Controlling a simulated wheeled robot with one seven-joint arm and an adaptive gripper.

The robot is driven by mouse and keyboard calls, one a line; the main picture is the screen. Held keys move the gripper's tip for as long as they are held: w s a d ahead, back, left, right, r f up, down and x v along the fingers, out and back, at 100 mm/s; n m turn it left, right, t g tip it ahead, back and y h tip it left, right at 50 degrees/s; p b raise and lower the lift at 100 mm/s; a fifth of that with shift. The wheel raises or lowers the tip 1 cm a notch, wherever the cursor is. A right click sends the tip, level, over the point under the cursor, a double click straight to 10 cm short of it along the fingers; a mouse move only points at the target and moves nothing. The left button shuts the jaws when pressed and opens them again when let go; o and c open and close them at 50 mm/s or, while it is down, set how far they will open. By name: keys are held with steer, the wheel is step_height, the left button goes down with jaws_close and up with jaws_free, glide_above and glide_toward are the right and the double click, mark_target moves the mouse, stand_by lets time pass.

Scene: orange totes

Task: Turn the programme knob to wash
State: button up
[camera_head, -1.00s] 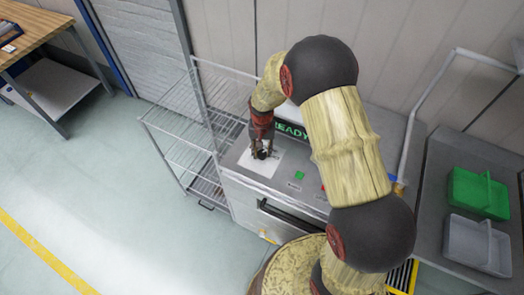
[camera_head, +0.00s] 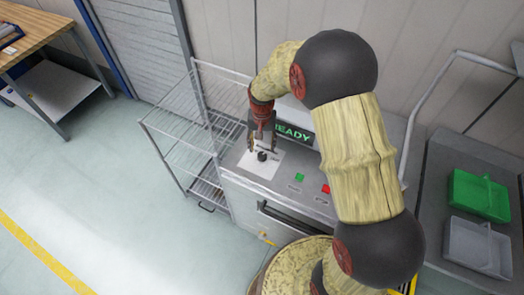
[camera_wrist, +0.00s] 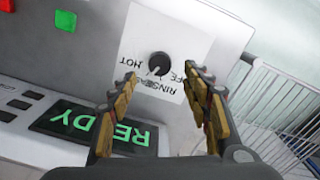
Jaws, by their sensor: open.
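The black programme knob (camera_head: 262,156) sits on a white label plate (camera_head: 270,165) on top of the grey machine. In the wrist view the knob (camera_wrist: 159,64) shows whole, with printed words around it; I can read "HOT" and part of "RINSE". A pale mark on the knob is on its side nearest my gripper, towards the "RINSE" lettering, but its exact setting is hard to tell. My gripper (camera_head: 262,144) is open above the knob, apart from it. In the wrist view its fingertips (camera_wrist: 160,72) stand either side of the knob, nearer the camera, and hold nothing.
A display (camera_head: 295,132) reads "READY" behind the knob. A green button (camera_head: 299,177) and a red button (camera_head: 325,189) are to the right. A wire rack (camera_head: 180,130) stands left of the machine. Green (camera_head: 480,195) and grey (camera_head: 478,246) baskets lie on the right-hand counter.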

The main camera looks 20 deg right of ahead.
mark_target(262, 155)
step_height(262, 155, up, 6)
stand_by(0.8)
steer(key=s+r+n+t+b, duration=0.2)
steer(key=s+r+b, duration=0.3)
steer(key=s, duration=0.8)
steer(key=s+r+n+t+b, duration=0.2)
steer(key=s+r+b, duration=0.4)
steer(key=s, duration=0.6)
step_height(262, 155, up, 2)
steer(key=shift+s+r+t, duration=0.1)
steer(key=shift+s+t, duration=0.25)
steer(key=shift+t, duration=0.45)
